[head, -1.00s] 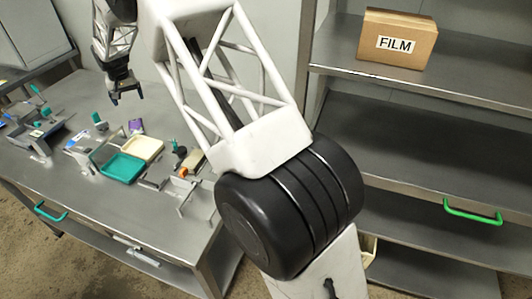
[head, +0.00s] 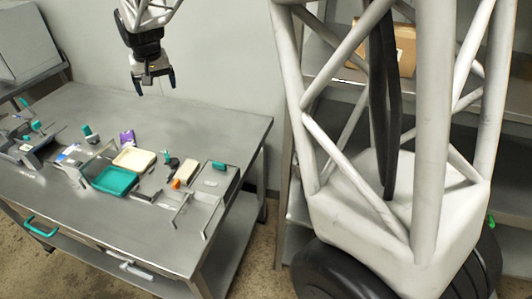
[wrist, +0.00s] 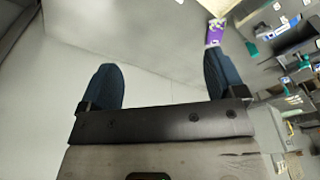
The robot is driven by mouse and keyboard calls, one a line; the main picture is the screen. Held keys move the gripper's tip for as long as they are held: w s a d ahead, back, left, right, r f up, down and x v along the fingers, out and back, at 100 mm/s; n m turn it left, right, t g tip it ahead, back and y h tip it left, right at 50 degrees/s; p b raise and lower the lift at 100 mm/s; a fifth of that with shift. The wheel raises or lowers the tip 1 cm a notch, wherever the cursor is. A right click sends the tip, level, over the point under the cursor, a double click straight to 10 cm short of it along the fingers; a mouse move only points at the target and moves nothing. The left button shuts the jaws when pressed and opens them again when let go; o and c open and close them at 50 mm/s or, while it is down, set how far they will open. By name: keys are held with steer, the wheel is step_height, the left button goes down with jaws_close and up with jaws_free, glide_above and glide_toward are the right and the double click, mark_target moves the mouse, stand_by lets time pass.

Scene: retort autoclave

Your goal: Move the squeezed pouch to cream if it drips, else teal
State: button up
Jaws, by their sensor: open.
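My gripper (head: 154,85) is open and empty, high above the back of the table; its two blue fingers also show in the wrist view (wrist: 160,72). A small purple item with a pale mark (head: 127,138), perhaps the pouch, stands on the table behind the trays; it also shows in the wrist view (wrist: 214,33), beyond the right finger. A cream tray (head: 134,160) and a teal tray (head: 115,181) lie side by side, teal nearer the front. I cannot tell whether any pouch drips.
The steel table (head: 215,128) is bare at its back right. A metal stand (head: 200,212), small tools and a cream block (head: 189,169) lie right of the trays. More fixtures (head: 30,145) stand at the left. A shelf with a cardboard box (head: 407,50) is partly behind my arm.

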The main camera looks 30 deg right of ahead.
steer(key=s+d, duration=0.4)
steer(key=s, duration=1)
steer(key=s+d, duration=0.4)
steer(key=s, duration=1)
steer(key=s+d, duration=0.4)
steer(key=s, duration=1.1)
steer(key=shift+d+t, duration=0.35)
steer(key=shift+t, duration=0.05)
steer(key=shift+o, duration=0.4)
steer(key=shift+s+f, duration=0.1)
